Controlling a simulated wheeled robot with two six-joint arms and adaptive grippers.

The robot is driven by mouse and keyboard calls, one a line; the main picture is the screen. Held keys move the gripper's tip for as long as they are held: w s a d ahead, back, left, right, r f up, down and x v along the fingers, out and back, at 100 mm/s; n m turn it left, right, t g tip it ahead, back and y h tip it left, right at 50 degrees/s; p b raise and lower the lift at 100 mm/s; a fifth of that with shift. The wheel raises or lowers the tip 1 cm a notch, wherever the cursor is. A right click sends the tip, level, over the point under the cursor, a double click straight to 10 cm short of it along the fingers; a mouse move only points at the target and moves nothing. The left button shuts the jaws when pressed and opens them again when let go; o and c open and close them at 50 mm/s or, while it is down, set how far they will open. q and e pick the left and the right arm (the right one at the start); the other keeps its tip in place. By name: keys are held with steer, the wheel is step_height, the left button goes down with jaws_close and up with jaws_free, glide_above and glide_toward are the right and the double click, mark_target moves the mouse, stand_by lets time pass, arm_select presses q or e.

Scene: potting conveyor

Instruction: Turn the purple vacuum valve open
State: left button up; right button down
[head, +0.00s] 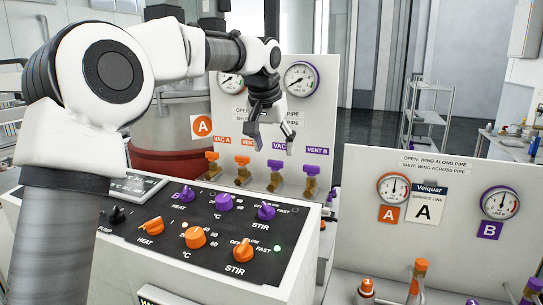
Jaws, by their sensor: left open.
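The purple vacuum valve (276,176) stands on the back ledge, third from the left in a row of four, under a purple VAC label (279,146) that my gripper partly covers. It has a brass body and a purple wing on top. The wing looks set crosswise, but it is small. My left gripper (274,146) hangs from the arm above this valve, fingers apart and pointing down, with nothing between them. The fingertips appear above the wing in the picture; I cannot tell the depth gap. My right gripper is not in view.
Orange valves (242,170) stand to the left, and the purple VENT B valve (311,180) stands close on the right. A black control panel (130,222) with orange and purple knobs lies in front. Gauges (301,79) are on the back board. A second gauge board (450,240) stands right.

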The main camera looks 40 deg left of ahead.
mark_target(275, 161)
arm_select(q)
steer(key=x, duration=0.3)
steer(key=a+x, duration=0.1)
steer(key=x, duration=0.1)
steer(key=shift+w, duration=0.15)
steer(key=shift+d+r, duration=0.25)
steer(key=shift+d, duration=0.1)
steer(key=shift+c, duration=0.4)
steer(key=c, duration=0.5)
steer(key=shift+a, duration=0.1)
steer(key=c, duration=0.6)
steer(key=shift+o, duration=0.2)
